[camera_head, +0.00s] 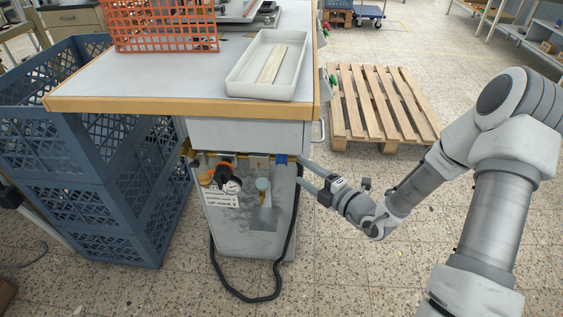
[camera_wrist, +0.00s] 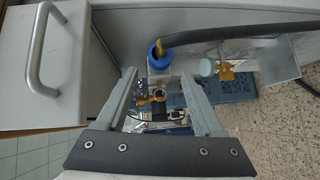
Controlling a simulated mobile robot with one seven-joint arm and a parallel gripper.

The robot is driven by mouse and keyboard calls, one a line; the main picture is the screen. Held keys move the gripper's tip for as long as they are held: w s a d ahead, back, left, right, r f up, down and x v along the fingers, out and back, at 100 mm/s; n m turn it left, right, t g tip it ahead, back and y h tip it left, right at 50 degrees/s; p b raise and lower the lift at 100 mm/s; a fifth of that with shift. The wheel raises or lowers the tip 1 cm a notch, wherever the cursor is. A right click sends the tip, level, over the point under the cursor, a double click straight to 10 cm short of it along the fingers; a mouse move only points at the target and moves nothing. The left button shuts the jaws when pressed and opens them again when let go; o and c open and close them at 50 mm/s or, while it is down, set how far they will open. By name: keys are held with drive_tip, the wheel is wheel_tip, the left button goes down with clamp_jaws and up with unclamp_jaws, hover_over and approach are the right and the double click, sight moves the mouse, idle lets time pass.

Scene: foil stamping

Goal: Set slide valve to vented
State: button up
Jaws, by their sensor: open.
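The cabinet front carries a pneumatic panel below the tabletop. The likely slide valve is a blue collar (camera_wrist: 158,52) with a brass end and a dark hose, on a small pale block; in the head view a blue part (camera_head: 281,159) shows at the panel's upper right. My gripper (camera_wrist: 159,76) is open, with nothing held. Its fingertips lie on either side of the block just below the collar in the wrist view; whether they touch is unclear. In the head view my gripper (camera_head: 300,172) reaches the panel from the right. The valve's position cannot be read.
A brass fitting (camera_wrist: 227,72) sits right of the collar. A dark gauge or knob (camera_head: 228,179) is on the panel. A black hose (camera_head: 247,297) loops below. Blue crates (camera_head: 95,205) stand left; a drawer handle (camera_wrist: 37,50) sticks out near my gripper. A pallet (camera_head: 380,103) lies behind.

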sight(281, 156)
drive_tip(key=b+x, duration=0.2)
drive_tip(key=x, duration=0.7)
drive_tip(key=shift+w+a, duration=0.15)
drive_tip(key=shift+a, duration=0.05)
clamp_jaws()
